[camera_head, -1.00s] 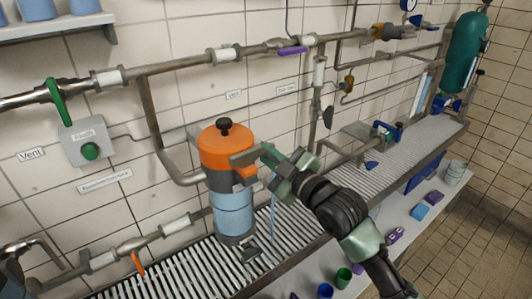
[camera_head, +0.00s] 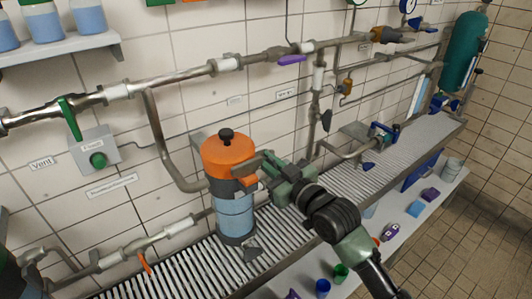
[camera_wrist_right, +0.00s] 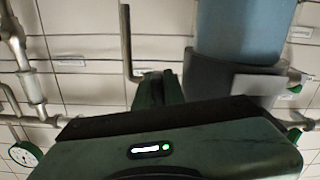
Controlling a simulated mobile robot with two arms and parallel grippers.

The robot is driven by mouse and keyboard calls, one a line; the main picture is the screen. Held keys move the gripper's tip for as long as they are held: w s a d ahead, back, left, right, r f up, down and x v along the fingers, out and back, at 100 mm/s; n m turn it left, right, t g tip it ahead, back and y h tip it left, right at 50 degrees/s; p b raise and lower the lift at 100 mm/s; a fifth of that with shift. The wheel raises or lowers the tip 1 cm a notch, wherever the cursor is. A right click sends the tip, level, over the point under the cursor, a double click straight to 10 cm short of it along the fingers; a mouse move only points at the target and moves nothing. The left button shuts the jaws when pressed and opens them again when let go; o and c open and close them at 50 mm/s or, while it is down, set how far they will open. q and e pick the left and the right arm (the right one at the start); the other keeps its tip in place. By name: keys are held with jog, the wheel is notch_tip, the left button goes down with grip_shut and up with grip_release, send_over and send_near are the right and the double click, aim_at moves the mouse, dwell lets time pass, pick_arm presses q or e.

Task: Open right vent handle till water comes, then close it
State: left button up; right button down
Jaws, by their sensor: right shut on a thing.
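A filter housing with an orange cap (camera_head: 228,152) and a light-blue body (camera_head: 234,213) stands on the slatted grating. In the right wrist view its blue body (camera_wrist_right: 240,28) appears upside down at upper right. My right gripper (camera_head: 250,172) is at the right side of the cap, shut on the right vent handle. The handle is mostly hidden by the fingers, so its exact angle cannot be told. No water stream shows below the cap. A dark lever-like piece (camera_head: 251,249) is low at the housing's right foot. My left gripper is not in view.
Pipes run along the tiled wall, with a green lever (camera_head: 69,118) and purple lever (camera_head: 291,59). Cups, including a green one (camera_head: 341,272), stand on the lower shelf. Open floor lies at right.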

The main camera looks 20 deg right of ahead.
jog(key=shift+m+p, duration=0.75)
jog(key=shift+m, duration=0.45)
jog(key=c, duration=1.5)
grip_release()
jog(key=b+v, duration=0.2)
jog(key=v, duration=0.5)
jog(key=shift+s, duration=0.35)
